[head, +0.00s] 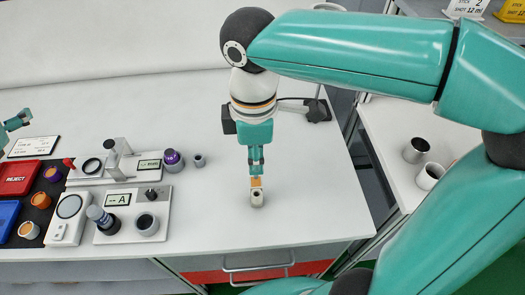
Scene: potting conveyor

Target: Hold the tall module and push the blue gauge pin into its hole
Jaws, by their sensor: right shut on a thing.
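My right gripper (257,178) points down over the white table, shut on a small pale cylinder (257,200) with a dark opening in its top. The cylinder is at or just above the tabletop; I cannot tell which. Orange shows between the fingertips and the cylinder. I cannot tell for sure whether this is the tall module. A cylinder with a blue-grey top (96,213) leans on the panel marked A at the left; it may be the blue gauge pin, but this is unclear. Part of my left gripper (14,122) shows at the left edge, its jaws unclear.
A purple-topped cylinder (173,160) and a small grey cup (199,160) stand left of my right gripper. A red REJECT tray (22,177) and a blue tray (8,217) lie far left. Metal cups (416,150) stand on the right-hand table. The tabletop around my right gripper is clear.

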